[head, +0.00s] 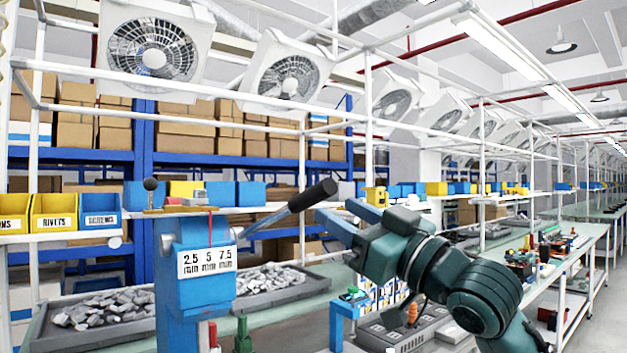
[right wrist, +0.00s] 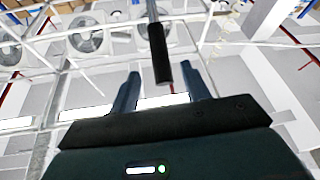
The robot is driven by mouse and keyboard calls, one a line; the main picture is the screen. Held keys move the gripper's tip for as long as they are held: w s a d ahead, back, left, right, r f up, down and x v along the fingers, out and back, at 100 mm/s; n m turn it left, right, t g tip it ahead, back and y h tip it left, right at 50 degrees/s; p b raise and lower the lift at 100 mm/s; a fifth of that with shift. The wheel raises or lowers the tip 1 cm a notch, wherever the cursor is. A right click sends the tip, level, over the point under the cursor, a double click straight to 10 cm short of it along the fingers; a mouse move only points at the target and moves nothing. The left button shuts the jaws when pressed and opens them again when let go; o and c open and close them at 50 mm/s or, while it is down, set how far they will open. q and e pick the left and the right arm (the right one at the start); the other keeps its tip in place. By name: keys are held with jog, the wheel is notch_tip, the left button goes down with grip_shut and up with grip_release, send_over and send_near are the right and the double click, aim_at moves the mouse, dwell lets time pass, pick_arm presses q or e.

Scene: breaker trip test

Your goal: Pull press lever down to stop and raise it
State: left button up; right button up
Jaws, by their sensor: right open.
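The press (head: 205,262) is a blue body with a scale plate reading 2.5, 5 and 7.5 mm, at the centre left of the head view. Its lever (head: 268,221) is a grey rod slanting up to the right, ending in a black grip (head: 312,195). My right gripper (head: 338,213) is open and empty, just right of and slightly below the grip. In the right wrist view the black grip (right wrist: 161,68) shows between the open fingers (right wrist: 160,78), near their tips; I cannot tell whether they touch. My left gripper is not in view.
Grey trays (head: 268,296) of metal pieces lie on the bench behind the press. Yellow and blue bins (head: 54,213) stand at the left. A small blue stand (head: 346,306) and a grey panel (head: 440,325) are below my right arm. White frame posts stand behind.

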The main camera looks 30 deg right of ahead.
aim_at(313, 205)
jog(key=p+x, duration=0.2)
jog(key=x, duration=0.5)
jog(key=shift+c, duration=0.6)
grip_shut()
